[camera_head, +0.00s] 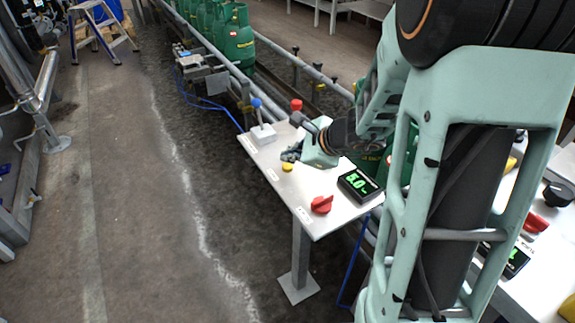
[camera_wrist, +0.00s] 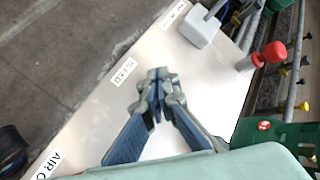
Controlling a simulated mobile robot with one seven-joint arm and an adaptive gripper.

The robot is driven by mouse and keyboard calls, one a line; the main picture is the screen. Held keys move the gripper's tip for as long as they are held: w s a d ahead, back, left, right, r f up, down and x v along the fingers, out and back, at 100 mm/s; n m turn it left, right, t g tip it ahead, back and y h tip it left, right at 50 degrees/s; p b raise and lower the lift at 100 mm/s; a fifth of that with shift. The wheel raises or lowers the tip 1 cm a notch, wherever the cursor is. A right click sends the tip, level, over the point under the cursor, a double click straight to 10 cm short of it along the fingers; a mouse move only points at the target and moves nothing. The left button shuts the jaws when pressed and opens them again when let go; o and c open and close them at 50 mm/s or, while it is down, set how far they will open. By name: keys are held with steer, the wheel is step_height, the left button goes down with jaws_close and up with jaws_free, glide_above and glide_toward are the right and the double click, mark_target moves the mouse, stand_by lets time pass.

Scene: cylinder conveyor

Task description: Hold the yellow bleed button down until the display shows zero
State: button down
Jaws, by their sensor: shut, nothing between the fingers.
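The yellow bleed button (camera_head: 287,167) is a small round knob on the white panel in the head view. In the wrist view it does not show, and my fingers cover the panel beside a white label (camera_wrist: 123,71). The black display (camera_head: 360,184) has green digits that look like 6.0, though the first digit is not sharp. My gripper (camera_head: 289,155) is shut and empty, its tips right beside or above the button in the head view. I cannot tell whether they touch it. The shut fingertips also show in the wrist view (camera_wrist: 158,76).
A red rotary knob (camera_head: 321,204) sits at the panel's near edge. A blue-tipped lever on a white box (camera_head: 262,135) and a red knob (camera_head: 296,104) stand at the far end. Green gas cylinders (camera_head: 236,40) line the conveyor behind. A second panel is at right.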

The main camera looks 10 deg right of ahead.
mark_target(289, 167)
steer(key=shift+f+b, duration=0.45)
steer(key=shift+b, duration=0.15)
steer(key=shift+f+b, duration=0.5)
steer(key=shift+b, duration=0.1)
stand_by(0.7)
steer(key=shift+r, duration=0.15)
stand_by(2.7)
steer(key=shift+r+p, duration=0.75)
steer(key=shift+r, duration=0.05)
steer(key=shift+r+p, duration=2.05)
steer(key=shift+r, duration=0.5)
